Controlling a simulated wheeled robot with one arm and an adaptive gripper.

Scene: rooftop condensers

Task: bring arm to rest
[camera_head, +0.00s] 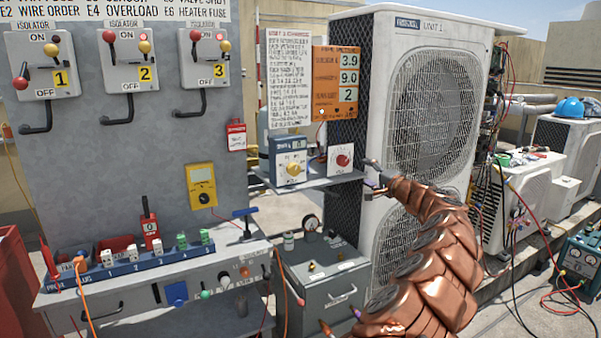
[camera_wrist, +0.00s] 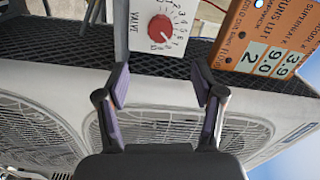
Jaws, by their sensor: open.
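My gripper (camera_head: 374,179) is at the end of my copper-coloured arm, in front of the tall white UNIT 1 condenser (camera_head: 398,45). It is just right of the small shelf (camera_head: 335,180). In the wrist view my gripper (camera_wrist: 162,85) has its two fingers spread apart with nothing between them. Beyond the fingers is the white VALVE box with a red knob (camera_wrist: 161,28), upside down in that view. The same red knob (camera_head: 342,160) shows on the shelf in the head view. Whether any finger touches the condenser or shelf cannot be told.
A grey panel with three isolators (camera_head: 128,60) stands at left above a bench with a fuse rail (camera_head: 140,262). An orange readout (camera_head: 335,83) hangs by the condenser; a yellow meter (camera_head: 201,185) is on the panel. A grey box (camera_head: 325,290) stands below. Wiring and smaller units lie right.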

